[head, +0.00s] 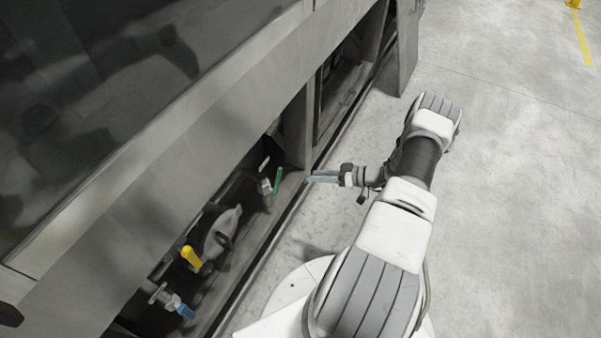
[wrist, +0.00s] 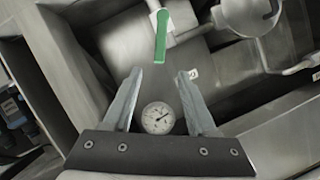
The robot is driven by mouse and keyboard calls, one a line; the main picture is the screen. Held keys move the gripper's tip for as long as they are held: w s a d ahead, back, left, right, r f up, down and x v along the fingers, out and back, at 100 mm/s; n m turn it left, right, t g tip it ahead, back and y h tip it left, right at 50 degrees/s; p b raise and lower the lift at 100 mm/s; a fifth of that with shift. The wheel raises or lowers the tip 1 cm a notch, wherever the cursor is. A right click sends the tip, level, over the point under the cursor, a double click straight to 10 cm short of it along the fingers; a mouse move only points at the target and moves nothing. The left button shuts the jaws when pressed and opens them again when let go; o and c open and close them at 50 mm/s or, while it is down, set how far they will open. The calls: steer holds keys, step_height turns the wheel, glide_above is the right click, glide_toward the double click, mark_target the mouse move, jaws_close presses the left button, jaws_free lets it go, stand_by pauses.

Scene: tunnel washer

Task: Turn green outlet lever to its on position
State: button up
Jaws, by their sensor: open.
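The green outlet lever (head: 278,180) is in the recess low in the machine's side, at the end of a short metal valve (head: 265,187). In the wrist view the green lever (wrist: 161,36) is at the top centre, beyond and between the fingertips. My gripper (head: 312,178) is at the recess opening, to the right of the lever in the head view. In the wrist view my gripper (wrist: 158,76) has its two fingers apart, with nothing between them. The fingers appear apart from the lever.
A yellow lever (head: 191,258) and a blue handle (head: 186,311) are farther left in the recess. A round dial gauge (wrist: 157,118) shows below the lever. A metal post (head: 296,128) borders the recess. The floor (head: 510,190) on the right is clear.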

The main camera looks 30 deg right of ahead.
mark_target(277, 181)
steer(key=shift+v, duration=1.4)
steer(key=shift+f, duration=0.15)
steer(key=c, duration=0.3)
steer(key=f+m, duration=0.1)
steer(key=m, duration=0.1)
steer(key=a+f+m+t+h, duration=0.1)
steer(key=m, duration=0.2)
steer(key=f+m+t, duration=0.1)
steer(key=m, duration=0.1)
steer(key=shift+w+a+f+m, duration=0.1)
steer(key=shift+a+f+m, duration=0.1)
steer(key=shift+a+m, duration=0.15)
jaws_close()
steer(key=w+a+f+m+t+h+b, duration=0.2)
steer(key=w+f+m, duration=0.1)
steer(key=w+m, duration=0.4)
steer(key=w+a+f+m+t+h+b, duration=0.25)
steer(key=w+m, duration=0.25)
steer(key=m, duration=0.3)
steer(key=shift+g, duration=0.45)
steer(key=shift+s+a+r, duration=0.45)
steer(key=shift+a+r, duration=0.25)
steer(key=shift+s+a+r, duration=0.5)
steer(key=shift+a+r, duration=0.15)
steer(key=shift+r, duration=0.05)
